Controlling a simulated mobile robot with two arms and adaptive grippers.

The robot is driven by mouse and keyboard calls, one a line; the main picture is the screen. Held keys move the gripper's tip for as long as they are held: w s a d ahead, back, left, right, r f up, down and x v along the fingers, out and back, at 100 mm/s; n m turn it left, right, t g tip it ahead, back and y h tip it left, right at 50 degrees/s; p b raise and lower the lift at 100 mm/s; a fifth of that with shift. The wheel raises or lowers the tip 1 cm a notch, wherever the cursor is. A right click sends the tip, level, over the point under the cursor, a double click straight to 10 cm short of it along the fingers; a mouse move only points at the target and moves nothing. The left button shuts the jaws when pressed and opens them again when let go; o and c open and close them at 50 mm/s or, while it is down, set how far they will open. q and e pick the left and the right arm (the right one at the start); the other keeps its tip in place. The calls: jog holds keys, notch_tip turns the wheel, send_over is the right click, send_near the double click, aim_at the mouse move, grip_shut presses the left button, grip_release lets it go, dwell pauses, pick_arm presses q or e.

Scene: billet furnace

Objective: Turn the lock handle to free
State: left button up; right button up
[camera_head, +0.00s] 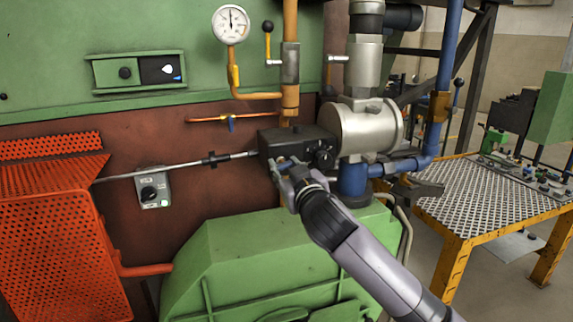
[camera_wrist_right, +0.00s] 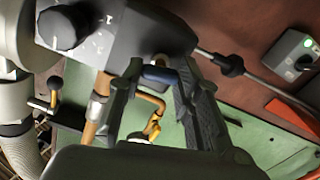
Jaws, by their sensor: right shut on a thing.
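A black actuator box (camera_head: 285,146) with a knob on its face sits in front of the silver valve body. My right gripper (camera_head: 287,170) reaches up to the underside of this box. In the right wrist view the box also shows (camera_wrist_right: 150,35), with its round knob (camera_wrist_right: 62,28) at the upper left. A short dark blue lock handle (camera_wrist_right: 160,74) lies between the two fingers of the right gripper (camera_wrist_right: 158,82), which is shut on it. In the head view the gripper mostly hides the handle. My left gripper is not in view.
A thin rod (camera_head: 180,168) runs left from the box. A silver valve body (camera_head: 362,130) and blue pipe (camera_head: 447,70) stand to the right. A green housing (camera_head: 260,255) lies below; an orange mesh guard (camera_head: 60,240) is at left. A perforated table (camera_head: 490,195) stands at right.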

jog(key=n+p, duration=0.2)
jog(key=n, duration=0.2)
jog(key=shift+r+n, duration=0.1)
jog(key=shift+n, duration=0.2)
jog(key=n+p, duration=0.2)
jog(key=n, duration=0.1)
jog(key=shift+n+p, duration=0.3)
jog(key=shift+n, duration=0.1)
jog(key=n+p, duration=0.2)
jog(key=n, duration=0.1)
jog(key=shift+f+n+p, duration=0.2)
jog(key=shift+n+p, duration=0.65)
jog(key=shift+n, duration=1.05)
jog(key=o, duration=1.1)
jog(key=shift+o, duration=0.2)
jog(key=shift+s, duration=0.1)
